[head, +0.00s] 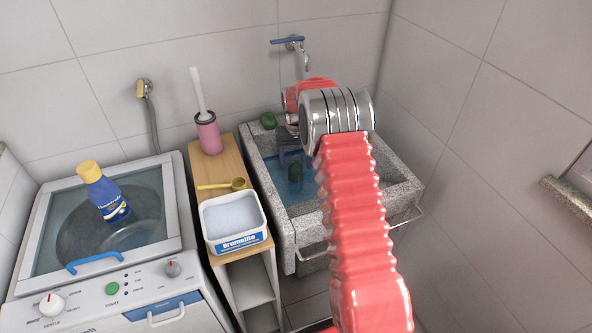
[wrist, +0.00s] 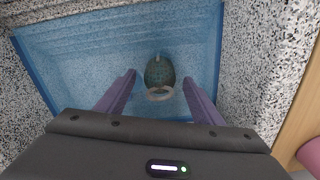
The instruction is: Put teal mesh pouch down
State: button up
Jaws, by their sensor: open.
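The teal mesh pouch (wrist: 160,70) is a small dark, rounded bundle with a pale ring at its near end. It lies in the blue water of the stone sink (head: 400,193), and I cannot tell how deep. It also shows as a dark shape in the head view (head: 296,173). My gripper (wrist: 160,79) is open, with its purple fingers on either side of the pouch in the wrist view and gaps on both sides. In the head view my gripper (head: 291,156) points down over the basin, partly hidden by my arm.
A green lump (head: 268,120) sits on the sink's back-left rim, below the wall tap (head: 290,42). Left of the sink, a wooden-topped stand (head: 231,162) holds a pink brush holder (head: 208,134), a yellow scoop (head: 222,185) and a powder tub (head: 235,222). A washer with a blue bottle (head: 105,195) stands further left.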

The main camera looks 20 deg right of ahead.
notch_tip(320, 180, up, 8)
jog(key=shift+r, duration=0.1)
dwell(0.7)
jog(key=shift+r, duration=0.15)
jog(key=s+a+r+t, duration=0.1)
jog(key=s+a+r, duration=0.2)
jog(key=s+r, duration=0.35)
jog(key=s+a+r+n+t, duration=0.1)
jog(key=s+a+r, duration=0.2)
jog(key=s+r, duration=0.3)
jog(key=s+a+r+t, duration=0.1)
jog(key=s+a+r, duration=0.25)
jog(key=r, duration=0.35)
jog(key=s+a+n+t, duration=0.1)
jog(key=s+a, duration=0.1)
jog(key=s, duration=1)
jog(key=s+a+n+t, duration=0.1)
jog(key=s+a, duration=0.1)
jog(key=s, duration=1)
jog(key=shift+s+a+t, duration=0.3)
jog(key=shift+s+a, duration=0.05)
jog(key=shift+f, duration=0.1)
